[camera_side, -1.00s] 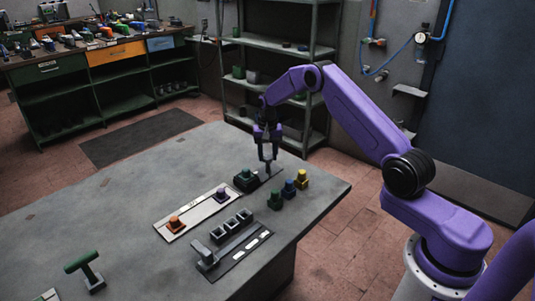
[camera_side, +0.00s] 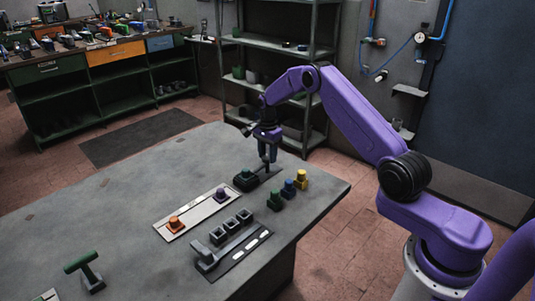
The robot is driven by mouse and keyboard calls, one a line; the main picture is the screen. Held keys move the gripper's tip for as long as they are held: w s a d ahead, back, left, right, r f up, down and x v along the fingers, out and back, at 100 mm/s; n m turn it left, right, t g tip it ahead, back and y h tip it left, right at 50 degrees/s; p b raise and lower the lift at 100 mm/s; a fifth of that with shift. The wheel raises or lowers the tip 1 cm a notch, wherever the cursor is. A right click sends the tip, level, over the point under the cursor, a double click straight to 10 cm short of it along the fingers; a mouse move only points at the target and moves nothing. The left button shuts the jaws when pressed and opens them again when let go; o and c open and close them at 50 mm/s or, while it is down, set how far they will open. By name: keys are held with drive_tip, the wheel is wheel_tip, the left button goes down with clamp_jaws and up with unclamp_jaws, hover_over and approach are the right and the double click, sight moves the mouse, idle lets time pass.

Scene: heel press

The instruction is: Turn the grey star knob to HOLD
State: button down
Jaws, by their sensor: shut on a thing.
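My gripper (camera_side: 267,157) points down at the far edge of the grey table, shut on a small dark grey thing, which I take to be the grey star knob (camera_side: 267,168). The knob stands on a dark plate (camera_side: 273,171) and is mostly hidden by the fingers. Its star shape, its pointing direction and any HOLD mark are too small to read.
Just left of the gripper is a dark green block (camera_side: 244,180). A pale strip (camera_side: 198,211) carries a purple knob (camera_side: 221,195) and an orange knob (camera_side: 176,223). A green T-handle (camera_side: 83,264) is front left.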

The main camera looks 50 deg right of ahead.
drive_tip(key=shift+m, duration=0.6)
drive_tip(key=c, duration=0.6)
unclamp_jaws()
drive_tip(key=shift+r, duration=0.1)
wheel_tip(320, 180, up, 17)
drive_tip(key=shift+r, duration=0.15)
drive_tip(key=shift+a, duration=0.15)
idle(0.4)
